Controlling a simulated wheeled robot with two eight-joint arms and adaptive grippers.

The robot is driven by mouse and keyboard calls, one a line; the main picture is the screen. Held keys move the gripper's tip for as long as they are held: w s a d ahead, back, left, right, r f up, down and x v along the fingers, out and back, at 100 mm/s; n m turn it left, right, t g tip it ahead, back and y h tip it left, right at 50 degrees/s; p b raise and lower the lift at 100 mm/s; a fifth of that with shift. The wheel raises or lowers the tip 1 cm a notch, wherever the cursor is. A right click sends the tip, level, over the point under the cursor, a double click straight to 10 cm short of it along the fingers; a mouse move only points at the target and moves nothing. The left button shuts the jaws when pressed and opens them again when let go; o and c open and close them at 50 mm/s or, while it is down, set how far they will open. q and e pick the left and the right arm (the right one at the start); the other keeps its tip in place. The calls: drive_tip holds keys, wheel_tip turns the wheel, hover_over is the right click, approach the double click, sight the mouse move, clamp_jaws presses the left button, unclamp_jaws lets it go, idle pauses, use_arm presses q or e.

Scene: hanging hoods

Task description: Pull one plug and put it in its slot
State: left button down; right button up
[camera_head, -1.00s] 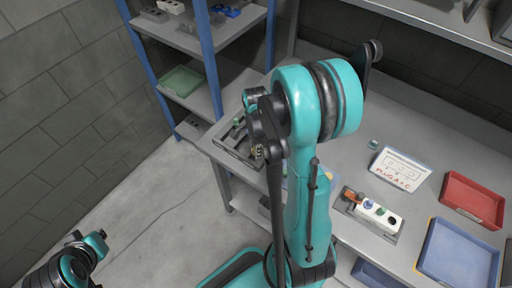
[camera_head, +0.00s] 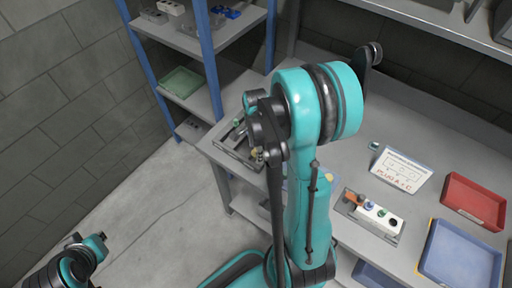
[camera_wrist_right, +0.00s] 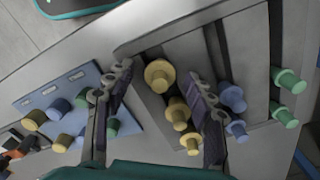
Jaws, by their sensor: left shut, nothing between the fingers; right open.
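In the right wrist view my right gripper (camera_wrist_right: 160,74) is open, its dark fingers on either side of a yellow plug (camera_wrist_right: 158,75). More yellow plugs (camera_wrist_right: 178,113) stand in line behind it in a grey slotted rack (camera_wrist_right: 150,45). Blue plugs (camera_wrist_right: 232,98) and green plugs (camera_wrist_right: 287,80) stand in neighbouring rows. I cannot tell whether a finger touches a plug. A blue panel (camera_wrist_right: 45,95) at left carries yellow, blue and green plugs. In the head view the rack (camera_head: 228,151) is partly hidden by my right arm. My left gripper (camera_head: 102,237) is shut and empty, low at left.
A white sign (camera_head: 402,170) with red writing stands on the bench beside a white block (camera_head: 379,217) with coloured parts. A red tray (camera_head: 474,200) and a blue tray (camera_head: 461,251) lie at right. A blue-posted shelf (camera_head: 207,70) stands behind.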

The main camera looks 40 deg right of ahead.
wheel_tip(320, 180, up, 12)
drive_tip(key=s+a+n+t+b, duration=0.2)
drive_tip(key=a+n+t, duration=0.1)
drive_tip(key=a+n, duration=0.5)
drive_tip(key=s+a+n+t+b, duration=0.2)
drive_tip(key=a+n, duration=0.6)
drive_tip(key=n, duration=0.6)
drive_tip(key=shift+s+a+t, duration=0.2)
drive_tip(key=shift+s+t, duration=0.45)
drive_tip(key=shift+t, duration=0.45)
